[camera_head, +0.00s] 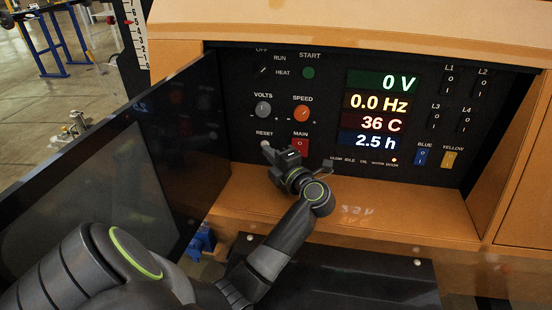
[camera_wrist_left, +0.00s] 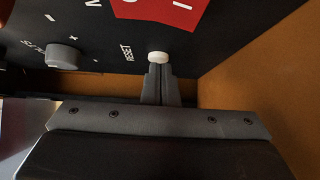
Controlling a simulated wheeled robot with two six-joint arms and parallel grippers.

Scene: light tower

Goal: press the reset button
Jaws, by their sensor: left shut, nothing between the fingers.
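The reset button is a small whitish round knob; in the left wrist view the button (camera_wrist_left: 158,57) sits beside the RESET label on the black panel. In the head view it is mostly hidden by the gripper below the RESET label. My left gripper (camera_head: 269,149) is shut and empty, pointing at the panel. In the left wrist view its closed fingertips (camera_wrist_left: 159,70) line up with the button, right at its edge; I cannot tell whether they touch it. My right gripper is not in view.
The red MAIN switch (camera_head: 300,146) is just right of the gripper. The grey VOLTS knob (camera_head: 263,109) and orange SPEED knob (camera_head: 302,113) are above. An open dark door (camera_head: 110,160) stands left. An orange ledge (camera_head: 400,207) runs below the panel (camera_head: 335,120).

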